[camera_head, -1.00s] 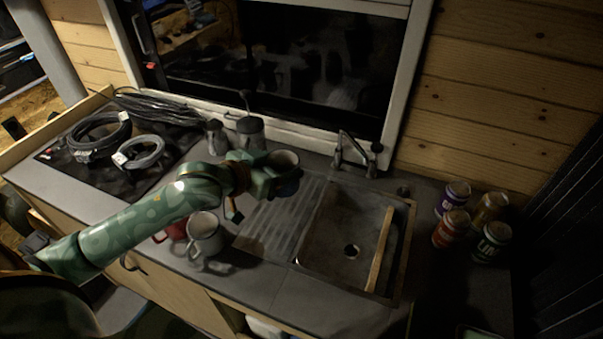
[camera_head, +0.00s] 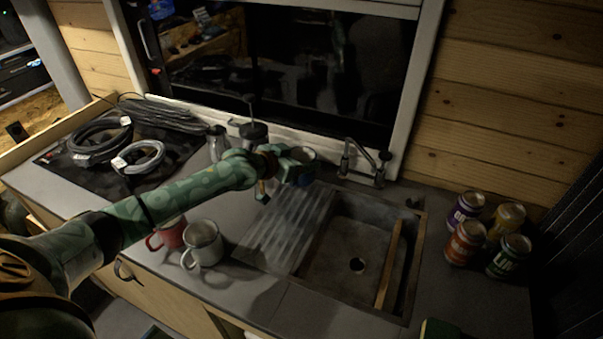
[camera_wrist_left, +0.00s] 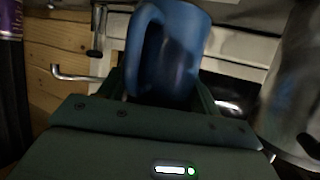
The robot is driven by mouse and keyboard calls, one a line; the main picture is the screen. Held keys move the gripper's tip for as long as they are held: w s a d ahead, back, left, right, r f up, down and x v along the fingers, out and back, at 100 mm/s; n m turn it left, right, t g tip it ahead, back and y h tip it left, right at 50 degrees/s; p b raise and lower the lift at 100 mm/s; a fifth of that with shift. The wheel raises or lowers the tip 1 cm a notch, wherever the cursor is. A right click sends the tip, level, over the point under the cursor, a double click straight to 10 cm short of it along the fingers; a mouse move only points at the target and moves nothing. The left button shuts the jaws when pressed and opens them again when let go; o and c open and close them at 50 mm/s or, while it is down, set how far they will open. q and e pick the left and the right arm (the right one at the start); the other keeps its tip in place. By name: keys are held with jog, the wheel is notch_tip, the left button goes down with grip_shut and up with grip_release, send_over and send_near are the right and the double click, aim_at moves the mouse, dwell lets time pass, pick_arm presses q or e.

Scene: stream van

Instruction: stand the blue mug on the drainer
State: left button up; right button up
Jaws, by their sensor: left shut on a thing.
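The blue mug (camera_head: 306,179) is in my left gripper (camera_head: 293,168), which is shut on it. In the head view it appears over the far end of the drainer, partly hidden by the gripper. Its pale rim faces up; I cannot tell its exact height or tilt. In the left wrist view the blue mug (camera_wrist_left: 178,50) sits between the fingers, with its handle to the left. The drainer (camera_head: 283,229) is the ribbed metal surface left of the sink basin, and its visible part is bare. My right gripper is not in view.
A red mug (camera_head: 172,236) and a white mug (camera_head: 204,247) stand left of the drainer. The sink basin (camera_head: 345,265) and tap (camera_head: 362,157) are right of it. Several cans (camera_head: 465,242) stand farther right. Cables (camera_head: 139,156) lie on the hob.

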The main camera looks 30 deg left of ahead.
pick_arm(q)
jog(key=shift+w+f, duration=0.25)
jog(key=shift+w+f+b, duration=0.15)
jog(key=shift+f+b, duration=0.5)
jog(key=shift+f, duration=1)
jog(key=shift+f, duration=0.1)
jog(key=o, duration=1.1)
jog(key=shift+c, duration=0.2)
jog(key=shift+s+r, duration=0.25)
jog(key=p+v, duration=0.4)
jog(key=v, duration=0.7)
jog(key=shift+s, duration=0.35)
